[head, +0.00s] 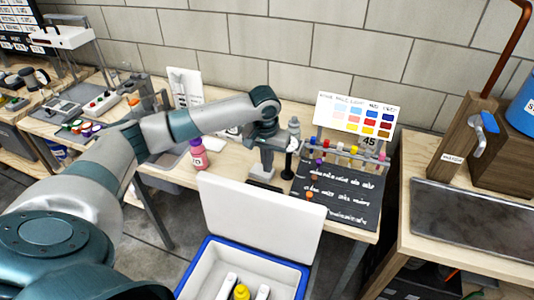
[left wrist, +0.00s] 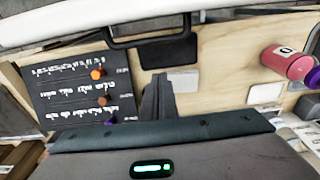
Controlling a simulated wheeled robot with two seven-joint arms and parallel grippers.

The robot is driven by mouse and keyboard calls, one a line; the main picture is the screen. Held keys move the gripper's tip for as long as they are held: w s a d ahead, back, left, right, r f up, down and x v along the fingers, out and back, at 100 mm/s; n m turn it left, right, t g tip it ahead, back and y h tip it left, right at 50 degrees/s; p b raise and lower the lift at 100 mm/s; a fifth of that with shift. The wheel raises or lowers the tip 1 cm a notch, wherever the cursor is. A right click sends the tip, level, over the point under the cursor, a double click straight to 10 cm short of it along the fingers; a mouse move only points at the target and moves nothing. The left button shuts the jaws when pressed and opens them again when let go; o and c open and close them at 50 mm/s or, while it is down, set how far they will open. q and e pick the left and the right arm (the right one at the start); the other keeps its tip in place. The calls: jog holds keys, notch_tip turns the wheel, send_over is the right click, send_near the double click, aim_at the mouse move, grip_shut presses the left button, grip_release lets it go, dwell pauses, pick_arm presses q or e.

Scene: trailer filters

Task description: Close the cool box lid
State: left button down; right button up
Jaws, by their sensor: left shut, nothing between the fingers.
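The cool box (head: 190,282) stands on the floor at the bottom centre of the head view, with a blue rim and a white inside. Its white lid (head: 262,220) stands raised, open, at the box's far side. A white band along the top of the left wrist view (left wrist: 90,22) seems to be the lid. My left gripper (head: 266,164) is beyond the lid, over the table, pointing down. In the left wrist view its fingers (left wrist: 157,92) are together and empty. I see no contact with the lid. My right gripper is out of view.
A yellow-topped item (head: 241,292) and white items are in the box. The table (head: 165,183) behind the lid holds a pink bottle (head: 198,155), a dark written mat (head: 340,192) and a rack of coloured vials (head: 350,152). Another bench (head: 415,180) stands right.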

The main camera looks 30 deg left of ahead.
pick_arm(q)
jog(key=s+f+p, duration=0.2)
jog(key=s+p, duration=0.1)
jog(key=shift+s+d+f, duration=0.25)
jog(key=shift+d, duration=0.15)
dwell(0.5)
